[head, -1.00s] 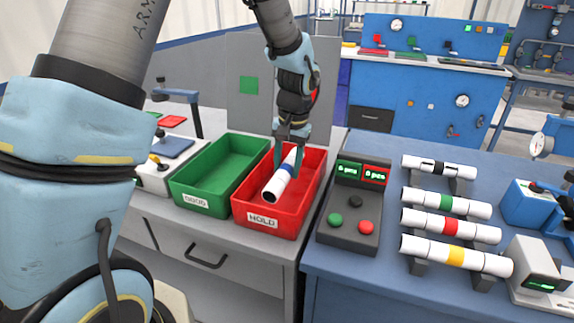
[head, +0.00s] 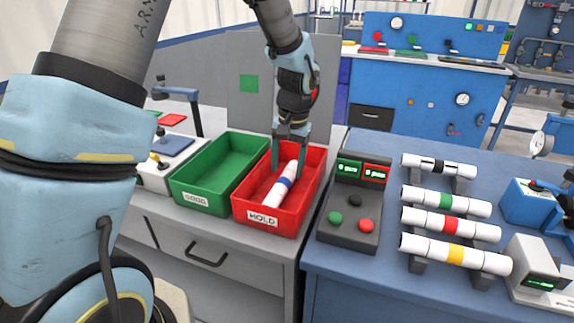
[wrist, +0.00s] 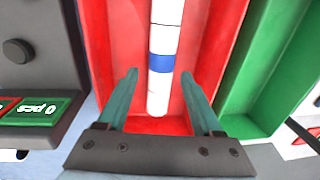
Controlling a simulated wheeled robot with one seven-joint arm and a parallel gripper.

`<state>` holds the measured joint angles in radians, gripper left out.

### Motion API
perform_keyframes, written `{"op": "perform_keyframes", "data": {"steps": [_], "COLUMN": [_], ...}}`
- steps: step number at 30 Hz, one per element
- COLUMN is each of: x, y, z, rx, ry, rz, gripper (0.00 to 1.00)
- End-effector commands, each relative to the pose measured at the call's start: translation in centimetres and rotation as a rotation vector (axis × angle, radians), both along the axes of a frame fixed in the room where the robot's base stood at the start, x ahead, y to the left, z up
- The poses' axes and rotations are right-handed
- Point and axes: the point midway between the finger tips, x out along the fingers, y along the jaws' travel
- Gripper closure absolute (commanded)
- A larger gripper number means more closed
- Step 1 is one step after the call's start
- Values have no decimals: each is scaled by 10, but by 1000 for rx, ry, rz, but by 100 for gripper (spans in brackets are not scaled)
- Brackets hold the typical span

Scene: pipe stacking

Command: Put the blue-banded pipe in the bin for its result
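The blue-banded pipe (head: 285,185) is white with a blue band and lies in the red bin (head: 263,217), whose front label reads HOLD. It lies tilted from front left to back right across the bin floor. My gripper (head: 289,172) is over the back part of the red bin with its fingers spread. In the wrist view, the pipe (wrist: 161,65) lies between and beyond the fingers of my gripper (wrist: 162,75), with gaps on both sides. The green bin (head: 212,160), with a less legible label, stands to the left and is empty.
A control box (head: 350,212) with green and red displays and several buttons stands right of the red bin. Pipes with black, green, red and yellow bands (head: 452,225) lie on supports on the blue table. A grey panel (head: 250,105) stands behind the bins.

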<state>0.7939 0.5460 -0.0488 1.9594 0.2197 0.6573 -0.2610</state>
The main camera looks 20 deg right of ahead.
Motion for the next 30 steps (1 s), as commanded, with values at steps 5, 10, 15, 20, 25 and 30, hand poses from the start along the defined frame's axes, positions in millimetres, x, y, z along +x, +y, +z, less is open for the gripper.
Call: {"op": "perform_keyframes", "data": {"steps": [5,10,15,20,25,30], "x": [0,0,0,-2,-5,-7], "y": [0,0,-1,-4,-6,-8], "z": [0,0,10,37,71,96], "rx": [0,0,-1,-4,-3,-1], "ry": [0,0,-1,-4,-4,-1], "rz": [0,0,0,-1,0,0], "gripper": [17,17,17,17,17,17]}}
